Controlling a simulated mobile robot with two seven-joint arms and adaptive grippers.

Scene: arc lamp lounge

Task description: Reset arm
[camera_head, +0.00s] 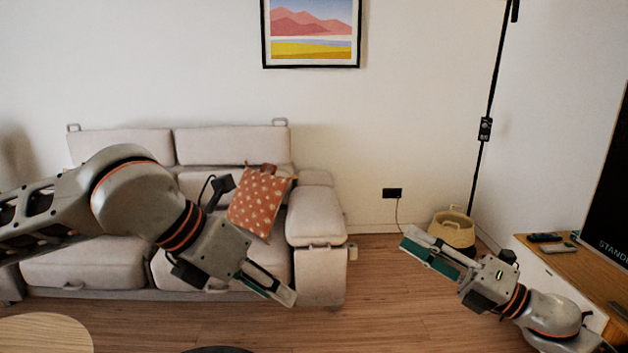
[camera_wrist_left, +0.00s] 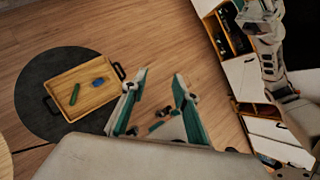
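My left gripper (camera_head: 285,292) reaches in from the left in the head view and hangs in front of the sofa, pointing down to the right. In the left wrist view its two green-lined fingers (camera_wrist_left: 160,82) stand apart, with only floor visible between them. My right gripper (camera_head: 414,240) is at the lower right of the head view, pointing up to the left over the floor. Its fingers overlap from this angle, so its opening is unclear. Nothing is visibly held by it.
A light sofa (camera_head: 315,215) with an orange patterned bag (camera_head: 259,203) stands behind my left arm. A basket (camera_head: 455,230) and a TV cabinet (camera_head: 560,262) are near my right arm. A wooden tray (camera_wrist_left: 97,101) with a green and a blue item lies on a dark round surface (camera_wrist_left: 35,100).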

